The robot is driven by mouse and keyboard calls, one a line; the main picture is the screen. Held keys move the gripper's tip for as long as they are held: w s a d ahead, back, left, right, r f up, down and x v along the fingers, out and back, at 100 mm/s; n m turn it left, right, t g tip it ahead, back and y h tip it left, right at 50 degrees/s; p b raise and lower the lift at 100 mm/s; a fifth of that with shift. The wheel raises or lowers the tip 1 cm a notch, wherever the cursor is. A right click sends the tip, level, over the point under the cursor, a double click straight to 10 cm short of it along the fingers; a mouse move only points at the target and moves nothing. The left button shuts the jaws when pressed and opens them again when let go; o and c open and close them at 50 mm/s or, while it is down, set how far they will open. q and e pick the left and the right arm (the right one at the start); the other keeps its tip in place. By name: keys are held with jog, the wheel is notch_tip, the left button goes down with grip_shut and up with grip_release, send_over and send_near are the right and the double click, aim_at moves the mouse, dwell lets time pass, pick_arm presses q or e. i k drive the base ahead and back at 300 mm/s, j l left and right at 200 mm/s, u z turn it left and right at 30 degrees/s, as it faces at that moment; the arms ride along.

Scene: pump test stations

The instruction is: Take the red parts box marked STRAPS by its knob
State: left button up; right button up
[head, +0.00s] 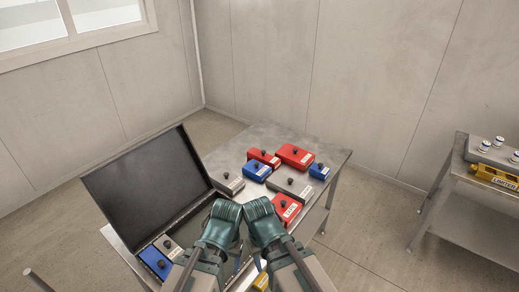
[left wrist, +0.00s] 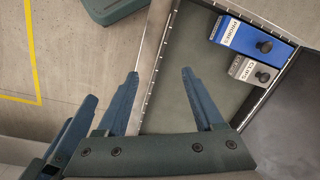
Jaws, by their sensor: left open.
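Three red parts boxes with black knobs stand on the metal table: a larger one (head: 295,156) at the back, a smaller one (head: 265,157) left of it, and one (head: 285,209) at the front by my right arm. Their labels are too small to read surely, so I cannot tell which is STRAPS. My left gripper (head: 237,266) is open and empty, low at the near side of the table; in the left wrist view its spread fingers (left wrist: 160,74) hang over the open case. My right gripper (head: 258,264) is close beside it, mostly hidden by its own arm.
The black case (head: 145,188) stands open at the left, lid raised, holding a blue box (left wrist: 240,36) and a grey CLIPS box (left wrist: 252,72). Blue and grey boxes (head: 290,187) stand among the red ones. A side bench (head: 455,150) with a yellow part is at the right.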

aim_at(272, 161)
jog(key=i+l, duration=0.1)
jog(key=l, duration=0.35)
jog(key=i+l, duration=0.1)
jog(key=l, duration=0.3)
jog(key=i+l, duration=0.15)
jog(key=l, duration=0.3)
jog(key=i+l, duration=0.1)
jog(key=l, duration=0.3)
jog(key=i+l, duration=0.35)
jog(key=i, duration=0.2)
jog(key=i+l, duration=0.35)
jog(key=i, duration=0.4)
